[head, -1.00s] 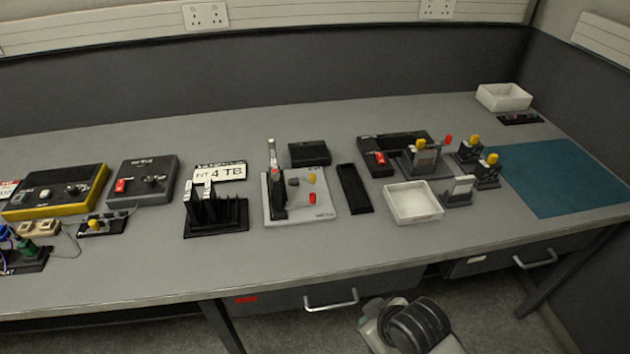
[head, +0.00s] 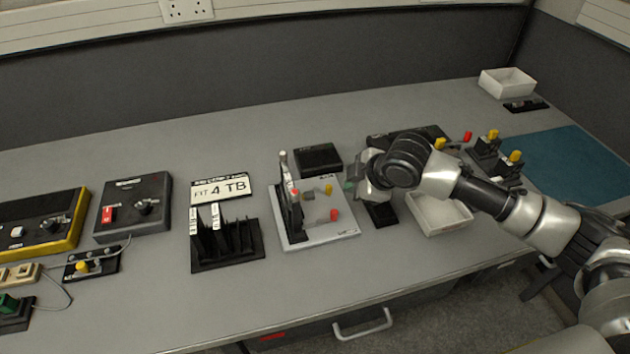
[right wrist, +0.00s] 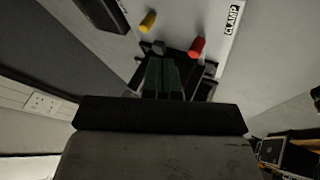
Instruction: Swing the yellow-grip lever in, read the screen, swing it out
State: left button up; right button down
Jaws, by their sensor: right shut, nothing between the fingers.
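A pale grey plate (head: 322,231) bears a dark upright stand, a small yellow grip (head: 328,188) and a red grip (head: 334,214). In the right wrist view the plate (right wrist: 178,20) is lettered CLAMP, with the yellow grip (right wrist: 148,21) and the red grip (right wrist: 197,47) on it. My right gripper (head: 349,184) is just right of the plate in the head view, shut and empty. Its green fingers (right wrist: 162,65) lie together and point toward the plate; contact cannot be told. A black box (head: 318,158) stands behind the plate; no readable screen shows. My left gripper is out of view.
A black slotted rack (head: 228,245) and a FIT 4 TB sign (head: 220,189) stand left of the plate. A white tray (head: 440,217) and yellow-topped fixtures (head: 488,147) are to the right, partly behind my arm. The front table strip is clear.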

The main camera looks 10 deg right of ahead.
jog(key=x, duration=0.8)
jog(key=shift+w+f, duration=0.15)
jog(key=shift+w, duration=0.05)
jog(key=shift+w+a+f, duration=0.1)
jog(key=shift+w+f, duration=0.15)
jog(key=shift+f, duration=0.2)
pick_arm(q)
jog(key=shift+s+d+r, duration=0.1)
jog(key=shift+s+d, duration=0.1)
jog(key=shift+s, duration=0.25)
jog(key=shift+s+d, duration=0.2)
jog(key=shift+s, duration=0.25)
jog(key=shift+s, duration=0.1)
